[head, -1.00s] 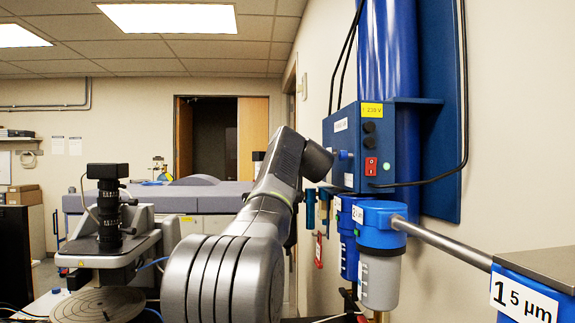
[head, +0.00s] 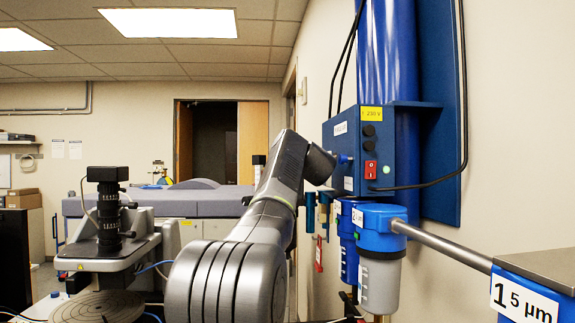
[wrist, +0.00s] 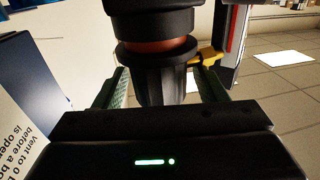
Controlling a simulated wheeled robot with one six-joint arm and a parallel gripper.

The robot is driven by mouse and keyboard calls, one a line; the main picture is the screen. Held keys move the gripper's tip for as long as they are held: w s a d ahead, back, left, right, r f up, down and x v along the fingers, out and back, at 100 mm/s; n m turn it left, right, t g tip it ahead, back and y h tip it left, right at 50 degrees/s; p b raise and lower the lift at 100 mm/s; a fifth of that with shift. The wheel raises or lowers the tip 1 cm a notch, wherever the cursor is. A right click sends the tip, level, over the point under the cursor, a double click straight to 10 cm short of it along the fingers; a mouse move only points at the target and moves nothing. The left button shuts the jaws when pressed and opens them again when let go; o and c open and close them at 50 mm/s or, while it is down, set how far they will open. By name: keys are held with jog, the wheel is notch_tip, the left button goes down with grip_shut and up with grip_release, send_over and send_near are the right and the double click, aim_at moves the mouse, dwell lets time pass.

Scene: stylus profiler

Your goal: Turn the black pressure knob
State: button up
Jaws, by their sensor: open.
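In the wrist view the black pressure knob (wrist: 160,86) is a ribbed, tapered black piece below a wider black collar with a copper-red band. My gripper (wrist: 166,84) is open, with one green-padded finger on each side of the knob's ribbed part. Gaps seem to show beside it; I cannot tell whether either pad touches. In the head view my arm reaches to the left side of the blue control box, and neither the gripper nor the knob can be made out there.
The blue control box (head: 348,180) with a red switch (head: 370,170) hangs on the wall. Blue-topped filter housings (head: 379,215) and a metal pipe (head: 440,243) are below it. A yellow fitting (wrist: 207,57) sits right of the knob. A microscope (head: 108,205) stands at left.

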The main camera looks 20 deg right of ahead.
jog(key=shift+r, duration=0.1)
notch_tip(320, 180, up, 10)
jog(key=shift+f+p, duration=0.1)
jog(key=shift+p, duration=1.15)
